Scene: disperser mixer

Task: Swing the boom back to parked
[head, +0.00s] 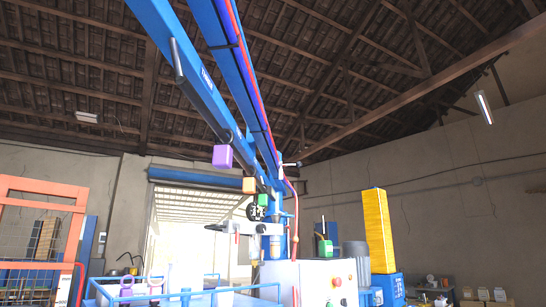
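The blue boom (197,85) runs overhead from the top left, near me, down to the blue column (277,240) in the middle. A second blue beam (243,75) with red and blue hoses lies beside it. A dark bar handle (177,60) is on the side of the boom. The boom's parked position is not marked in any way I can make out. I cannot see my gripper.
A white control box (318,280) with a red button stands below the column. A blue rail (190,290) and an orange mesh frame (42,235) are at left. A yellow column (378,230) stands right. A doorway (195,245) opens behind.

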